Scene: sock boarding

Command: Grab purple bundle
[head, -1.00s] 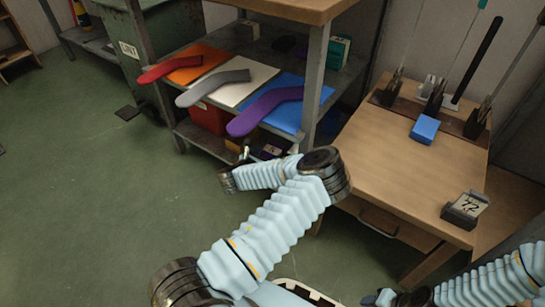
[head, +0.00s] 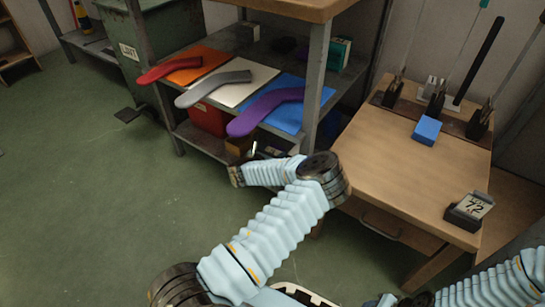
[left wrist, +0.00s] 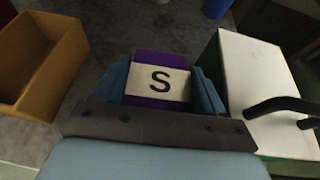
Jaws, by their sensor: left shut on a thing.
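The purple bundle (left wrist: 155,60) has a white band with a black S and sits between the two blue fingers of my left gripper (left wrist: 161,88) in the left wrist view. The fingers are shut on it, one on each side. In the head view my left arm reaches to the lower shelf under the sock boards, and its wrist hides most of the gripper and the bundle. A purple sock (head: 258,108) lies flat on a blue board (head: 314,98) on the shelf above. Part of my right arm shows at the lower right, its gripper out of view.
An orange-brown open box (left wrist: 42,58) is left of the gripper, and a white-topped green box (left wrist: 258,85) is close on its right. A red box (head: 207,118) stands on the lower shelf. A shelf post (head: 314,80) and wooden desk (head: 385,150) stand to the right.

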